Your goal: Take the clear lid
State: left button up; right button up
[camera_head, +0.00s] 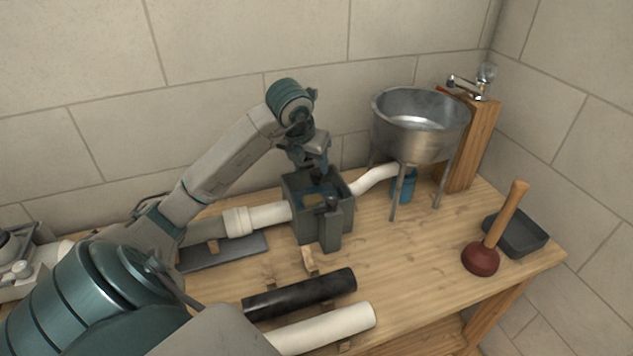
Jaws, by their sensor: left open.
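My left gripper (318,172) points down just over the dark grey box (303,222) with pipes joined to its sides. It is open, and its fingertips are small and partly lost against the box. The box top looks open or covered by something see-through, with blue and tan patches inside. I cannot clearly make out the clear lid; the gripper hides part of the box top. A dark upright part (331,228) stands at the box's front right. My right gripper is not in view.
A metal basin (415,138) on legs stands right of the box, beside a wooden post (472,145) with a tap. A plunger (481,259) and dark tray (517,235) are at right. Black (300,294) and white (325,329) pipes lie in front.

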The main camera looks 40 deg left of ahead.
aim_at(317, 171)
pick_arm(q)
jog(key=x, duration=0.1)
jog(key=p+x, duration=0.1)
jog(key=x, duration=0.3)
jog(key=shift+w+d+p, duration=0.3)
jog(key=shift+p, duration=0.05)
jog(key=shift+f, duration=0.15)
jog(key=c, duration=1.2)
jog(key=shift+o, duration=0.2)
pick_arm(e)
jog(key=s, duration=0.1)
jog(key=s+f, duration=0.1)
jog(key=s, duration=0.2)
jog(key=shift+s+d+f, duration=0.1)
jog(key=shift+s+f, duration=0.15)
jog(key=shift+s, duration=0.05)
